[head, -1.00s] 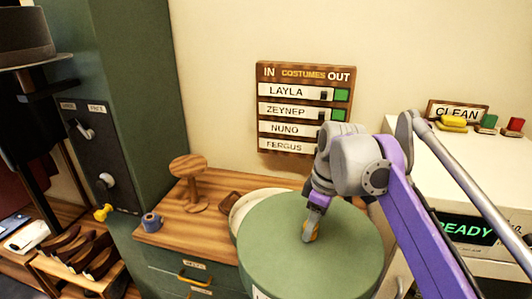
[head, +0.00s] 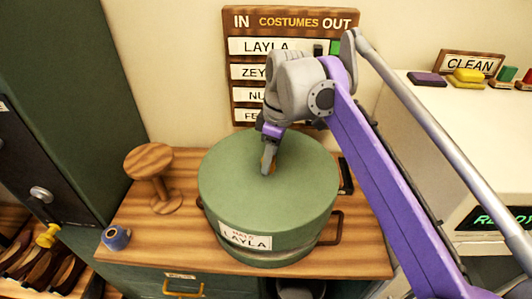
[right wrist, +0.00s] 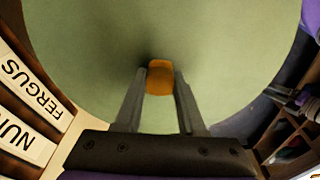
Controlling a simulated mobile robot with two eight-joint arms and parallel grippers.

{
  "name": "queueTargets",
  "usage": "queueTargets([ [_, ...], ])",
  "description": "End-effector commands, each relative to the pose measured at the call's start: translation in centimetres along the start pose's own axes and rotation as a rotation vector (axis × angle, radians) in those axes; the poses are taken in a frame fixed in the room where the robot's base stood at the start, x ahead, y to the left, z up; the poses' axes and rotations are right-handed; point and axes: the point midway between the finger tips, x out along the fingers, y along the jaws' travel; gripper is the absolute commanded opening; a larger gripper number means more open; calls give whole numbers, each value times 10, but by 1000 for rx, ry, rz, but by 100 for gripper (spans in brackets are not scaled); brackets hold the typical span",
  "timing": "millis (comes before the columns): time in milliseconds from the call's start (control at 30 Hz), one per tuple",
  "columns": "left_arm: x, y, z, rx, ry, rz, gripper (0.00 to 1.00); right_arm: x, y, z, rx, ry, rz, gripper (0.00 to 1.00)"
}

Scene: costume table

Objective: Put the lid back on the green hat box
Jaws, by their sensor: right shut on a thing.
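The round green lid (head: 300,165) covers the top of the green hat box (head: 262,260) on the wooden tabletop. A white label reading LAYLA shows on the green side facing me. My right gripper (head: 268,165) points down at the middle of the lid. In the right wrist view, its two fingers (right wrist: 160,95) are shut on the orange tab (right wrist: 160,78) on the lid. A pale band shows low on the front, between the green upper part and the box below. I cannot tell whether the lid is fully seated. My left gripper is out of view.
A wooden stand (head: 150,165) and a small blue roll (head: 116,238) are left of the box. A brown handle-like piece (head: 330,228) is at its right. The costumes board (head: 240,50) hangs close behind. A white cabinet (head: 420,120) stands to the right.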

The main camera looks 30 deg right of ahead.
Motion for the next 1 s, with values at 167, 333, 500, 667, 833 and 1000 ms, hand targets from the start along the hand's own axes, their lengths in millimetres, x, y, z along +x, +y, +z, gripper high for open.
queueTargets([
  [167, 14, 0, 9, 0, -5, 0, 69, 16, 0, 2, 0, 0, -1, 0],
  [333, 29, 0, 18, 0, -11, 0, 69, 33, 0, 5, 0, -1, -1, 0],
  [500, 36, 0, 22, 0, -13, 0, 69, 47, 0, 7, 0, 0, -1, 0],
  [667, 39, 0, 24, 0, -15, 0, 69, 56, 0, 8, 0, 0, 0, 0],
  [833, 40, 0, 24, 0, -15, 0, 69, 58, 0, 9, 0, 0, 0, 0],
  [1000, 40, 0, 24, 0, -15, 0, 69, 57, 0, 8, 0, 0, 0, 0],
])
